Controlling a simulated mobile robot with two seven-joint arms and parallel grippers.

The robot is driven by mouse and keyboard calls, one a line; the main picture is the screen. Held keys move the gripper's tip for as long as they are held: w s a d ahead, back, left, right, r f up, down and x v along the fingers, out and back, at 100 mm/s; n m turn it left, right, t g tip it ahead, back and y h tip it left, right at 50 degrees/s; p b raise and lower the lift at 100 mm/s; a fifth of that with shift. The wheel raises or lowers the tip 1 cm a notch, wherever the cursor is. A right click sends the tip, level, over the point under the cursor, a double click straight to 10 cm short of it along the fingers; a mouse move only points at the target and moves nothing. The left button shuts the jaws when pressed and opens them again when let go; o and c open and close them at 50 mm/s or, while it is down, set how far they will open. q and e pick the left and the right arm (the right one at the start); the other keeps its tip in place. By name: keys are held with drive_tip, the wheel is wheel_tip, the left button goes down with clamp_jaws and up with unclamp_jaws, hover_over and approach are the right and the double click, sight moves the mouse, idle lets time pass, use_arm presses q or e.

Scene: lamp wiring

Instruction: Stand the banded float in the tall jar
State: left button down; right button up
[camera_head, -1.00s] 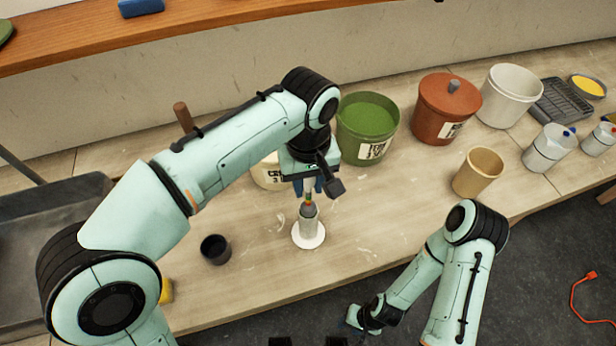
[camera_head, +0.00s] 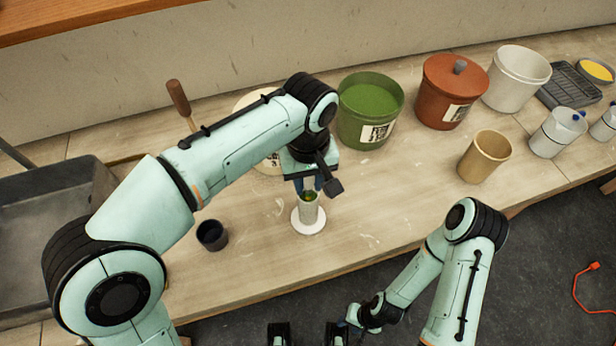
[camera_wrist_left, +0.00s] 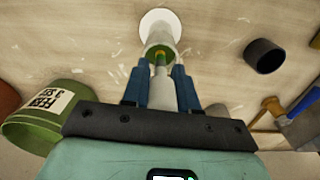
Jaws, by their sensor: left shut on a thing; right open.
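The tall jar (camera_head: 309,213) is a clear upright cylinder on a round white foot, standing on the bench. My left gripper (camera_head: 308,190) is right above its mouth, pointing down. The jar (camera_wrist_left: 160,44) and my left gripper (camera_wrist_left: 161,70) also show in the left wrist view. How deep the float reaches is hard to see. My right gripper (camera_head: 354,316) is low, in front of the bench, empty.
A small dark cup (camera_head: 212,236) stands left of the jar. Behind are a green bucket (camera_head: 369,110), a red-brown lidded crock (camera_head: 450,92) and a white bucket (camera_head: 516,80). A tan cup (camera_head: 484,157) stands to the right.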

use_arm(q)
drive_tip(key=c, duration=0.8)
unclamp_jaws()
wheel_tip(320, 180, up, 13)
drive_tip(key=p, duration=0.3)
drive_tip(key=shift+r+p, duration=0.2)
drive_tip(key=shift+p, duration=0.15)
use_arm(e)
drive_tip(key=w+r, duration=0.1)
drive_tip(key=r, duration=0.2)
drive_tip(key=w+r, duration=0.1)
drive_tip(key=shift+w+r, duration=0.25)
drive_tip(key=shift+w, duration=0.1)
drive_tip(key=shift+s, duration=0.1)
